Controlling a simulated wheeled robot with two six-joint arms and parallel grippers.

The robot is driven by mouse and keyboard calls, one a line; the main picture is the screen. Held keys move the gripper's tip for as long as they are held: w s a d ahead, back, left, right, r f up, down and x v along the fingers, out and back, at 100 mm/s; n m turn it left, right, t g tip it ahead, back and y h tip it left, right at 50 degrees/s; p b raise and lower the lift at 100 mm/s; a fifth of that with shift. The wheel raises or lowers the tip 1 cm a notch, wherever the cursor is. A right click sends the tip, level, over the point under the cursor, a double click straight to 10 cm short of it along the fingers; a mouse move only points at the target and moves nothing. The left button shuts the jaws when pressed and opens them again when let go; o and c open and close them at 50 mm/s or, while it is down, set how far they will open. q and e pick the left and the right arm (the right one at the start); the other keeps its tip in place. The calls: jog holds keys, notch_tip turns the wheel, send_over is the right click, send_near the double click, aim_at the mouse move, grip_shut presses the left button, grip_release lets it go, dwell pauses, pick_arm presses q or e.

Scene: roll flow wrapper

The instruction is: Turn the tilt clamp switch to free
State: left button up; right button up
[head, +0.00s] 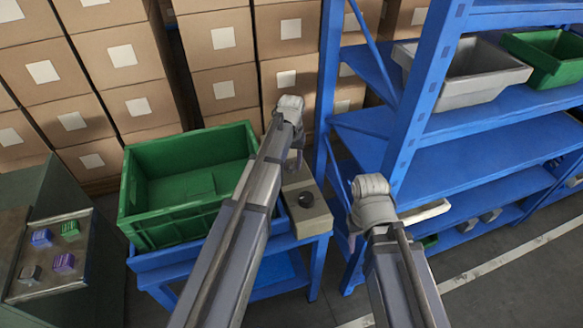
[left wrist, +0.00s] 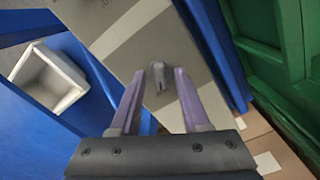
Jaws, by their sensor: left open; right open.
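In the left wrist view a small grey switch lever (left wrist: 157,76) stands on a beige and grey panel (left wrist: 185,62). My left gripper (left wrist: 154,100) is open, with one purple-grey finger on each side of the lever; I cannot tell whether they touch it. In the head view my left gripper (head: 294,162) is over the far part of a beige box (head: 312,222) with a round black knob on top. The arm hides part of the box, and the lever is not clear there. My right gripper (head: 353,238) is at the blue rack, partly hidden by its wrist, and open.
A green crate (head: 180,214) stands left of the box on a blue stand (head: 310,268). A blue rack (head: 455,150) with grey and green bins fills the right. Stacked cartons (head: 225,90) stand behind.

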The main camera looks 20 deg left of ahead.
pick_arm(q)
jog(key=shift+c, duration=0.3)
grip_shut()
dwell(0.3)
